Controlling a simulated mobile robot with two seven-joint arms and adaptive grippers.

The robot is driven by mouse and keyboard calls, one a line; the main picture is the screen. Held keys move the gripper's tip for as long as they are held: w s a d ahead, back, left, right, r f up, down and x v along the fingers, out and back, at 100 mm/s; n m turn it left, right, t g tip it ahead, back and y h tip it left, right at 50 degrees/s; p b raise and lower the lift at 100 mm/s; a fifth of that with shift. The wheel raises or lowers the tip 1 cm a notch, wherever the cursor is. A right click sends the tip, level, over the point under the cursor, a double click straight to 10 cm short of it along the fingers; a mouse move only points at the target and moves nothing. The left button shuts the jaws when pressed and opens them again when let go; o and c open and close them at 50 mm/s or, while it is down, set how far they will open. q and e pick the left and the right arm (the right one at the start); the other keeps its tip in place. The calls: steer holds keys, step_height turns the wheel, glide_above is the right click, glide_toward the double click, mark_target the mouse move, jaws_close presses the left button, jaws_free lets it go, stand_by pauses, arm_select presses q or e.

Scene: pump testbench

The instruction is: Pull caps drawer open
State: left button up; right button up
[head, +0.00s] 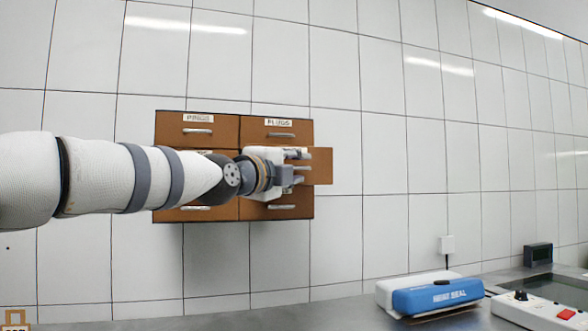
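A brown drawer cabinet (160,128) hangs on the tiled wall, with two columns of drawers. The middle right drawer (322,166) sticks out past the cabinet's right edge, so it stands pulled out toward me. Its label is hidden, so I cannot read whether it says caps. My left gripper (300,168) is in front of this drawer, its fingers spread above and below a light bar that looks like the handle. I cannot tell whether they touch it. My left arm hides most of the middle left drawer and part of the lower row. My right gripper is not in view.
The top right drawer (276,131), labelled PLUGS, and the top left drawer (197,133) look shut. Below right, a grey bench (350,317) carries a blue and white heat sealer (436,296) and a white control box with a red button (545,313). The wall right of the cabinet is clear.

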arm_select(q)
steer(key=v, duration=1.2)
